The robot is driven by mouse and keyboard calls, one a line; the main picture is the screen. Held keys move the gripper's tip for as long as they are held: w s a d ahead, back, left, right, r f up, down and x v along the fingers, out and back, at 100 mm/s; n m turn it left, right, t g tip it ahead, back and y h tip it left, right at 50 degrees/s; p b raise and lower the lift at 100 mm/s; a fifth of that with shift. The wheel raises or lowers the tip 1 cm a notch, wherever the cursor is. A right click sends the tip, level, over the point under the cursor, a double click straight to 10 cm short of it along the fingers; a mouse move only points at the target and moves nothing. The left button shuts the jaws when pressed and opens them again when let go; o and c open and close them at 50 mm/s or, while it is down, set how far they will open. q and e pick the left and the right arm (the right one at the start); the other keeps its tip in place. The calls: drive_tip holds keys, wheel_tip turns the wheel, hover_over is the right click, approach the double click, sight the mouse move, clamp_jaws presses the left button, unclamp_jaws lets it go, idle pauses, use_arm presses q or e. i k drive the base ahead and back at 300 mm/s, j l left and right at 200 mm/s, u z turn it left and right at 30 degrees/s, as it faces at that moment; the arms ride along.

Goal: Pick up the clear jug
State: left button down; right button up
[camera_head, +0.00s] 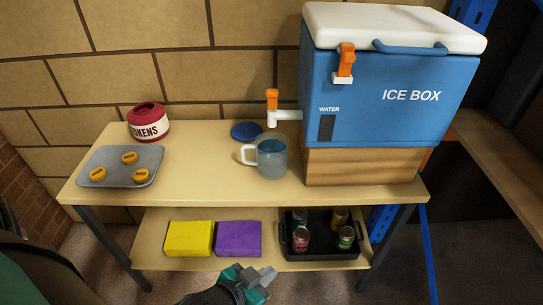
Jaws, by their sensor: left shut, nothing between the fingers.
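My left gripper (262,274) is at the bottom of the head view, low in front of the table's lower shelf and well apart from the jug. Its fingers are shut and hold nothing. My right gripper is not in view.
A blue ice box (400,95) with an orange-handled tap (285,114) stands on a wooden block (360,167). A blue lid (246,131) lies behind the jug. A grey tray (110,180) with yellow tokens and a red-lidded pot (148,122) are left. The lower shelf holds sponges (238,239) and a black tray (322,254) of cans.

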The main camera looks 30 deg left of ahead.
sight(272, 148)
drive_tip(key=u, duration=0.8)
